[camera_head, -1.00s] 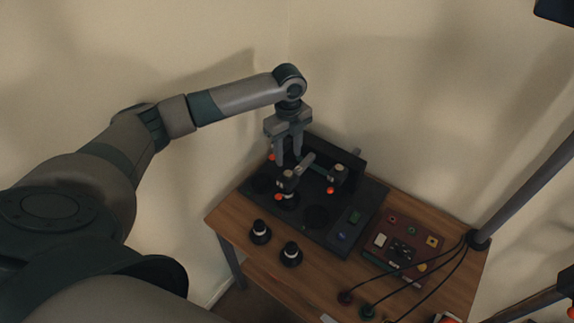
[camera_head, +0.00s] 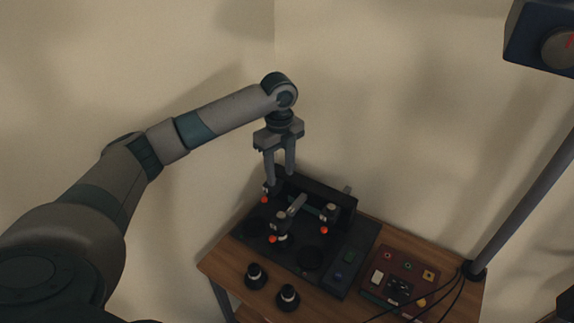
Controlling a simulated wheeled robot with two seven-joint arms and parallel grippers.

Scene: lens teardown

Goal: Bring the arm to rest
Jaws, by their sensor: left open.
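My left arm reaches in from the left, and its gripper (camera_head: 280,180) points down with its fingers apart. It hangs over the back left part of the black fixture (camera_head: 330,272), near a small post with an orange tip (camera_head: 265,199). I see nothing between the fingers. Whether the fingertips touch the fixture cannot be told. My right gripper does not show.
The fixture holds clamps with orange tips (camera_head: 283,224) and stands on a wooden table (camera_head: 217,263). Two black knob-like pieces (camera_head: 255,276) (camera_head: 288,297) stand in front. A brown panel (camera_head: 398,280) with cables lies to the right, beside a grey pole (camera_head: 525,205).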

